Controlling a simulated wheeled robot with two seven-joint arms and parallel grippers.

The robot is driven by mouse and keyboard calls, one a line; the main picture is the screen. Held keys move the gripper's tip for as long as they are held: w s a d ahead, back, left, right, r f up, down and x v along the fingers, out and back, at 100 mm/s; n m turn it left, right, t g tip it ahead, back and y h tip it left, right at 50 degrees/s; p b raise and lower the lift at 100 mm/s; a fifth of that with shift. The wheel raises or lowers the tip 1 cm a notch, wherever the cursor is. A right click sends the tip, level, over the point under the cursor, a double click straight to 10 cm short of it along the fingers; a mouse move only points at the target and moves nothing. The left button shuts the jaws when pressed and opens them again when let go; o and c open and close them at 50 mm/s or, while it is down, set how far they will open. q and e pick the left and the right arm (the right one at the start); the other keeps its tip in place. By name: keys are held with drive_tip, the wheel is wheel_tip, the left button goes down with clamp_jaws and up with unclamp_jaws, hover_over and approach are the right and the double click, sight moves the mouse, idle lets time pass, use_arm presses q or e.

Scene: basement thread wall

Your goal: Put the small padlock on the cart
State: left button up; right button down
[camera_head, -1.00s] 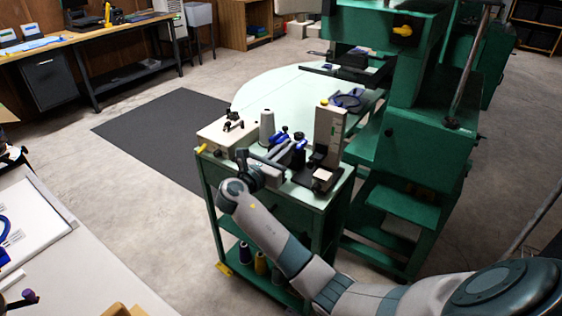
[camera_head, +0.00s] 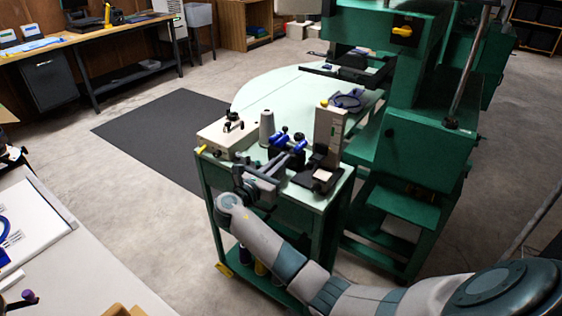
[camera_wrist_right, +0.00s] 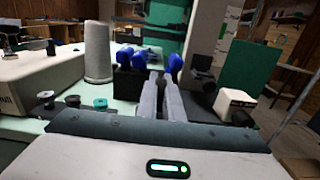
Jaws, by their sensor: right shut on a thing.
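The cart (camera_head: 318,197) is green with a pale top and stands in the middle of the head view. My right gripper (camera_head: 272,174) is over the cart's near edge, its fingers pointing at the blue-handled things on top. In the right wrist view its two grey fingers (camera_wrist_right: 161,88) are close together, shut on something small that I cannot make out. I cannot pick out the small padlock in any view; it may be hidden between the fingers. My left gripper is not in view.
The cart top holds a beige box (camera_head: 227,137), a grey cone (camera_head: 266,128), blue-handled items (camera_head: 280,139) and a tall gauge stand (camera_head: 329,135). A green machine (camera_head: 420,150) stands behind, at the right. A pale table (camera_head: 75,255) is at the lower left.

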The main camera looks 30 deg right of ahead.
drive_tip(key=shift+f, duration=0.15)
drive_tip(key=c, duration=1.9)
unclamp_jaws()
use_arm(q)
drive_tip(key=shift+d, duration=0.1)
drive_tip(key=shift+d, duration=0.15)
use_arm(e)
drive_tip(key=shift+s+a, duration=0.2)
drive_tip(key=shift+a, duration=0.35)
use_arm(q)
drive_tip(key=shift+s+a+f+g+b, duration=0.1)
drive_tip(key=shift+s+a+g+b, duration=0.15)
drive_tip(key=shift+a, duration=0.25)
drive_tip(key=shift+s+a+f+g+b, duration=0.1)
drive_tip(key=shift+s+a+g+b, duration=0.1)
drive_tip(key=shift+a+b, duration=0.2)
use_arm(e)
drive_tip(key=v, duration=1)
drive_tip(key=shift+s+a, duration=0.2)
drive_tip(key=shift+a, duration=0.15)
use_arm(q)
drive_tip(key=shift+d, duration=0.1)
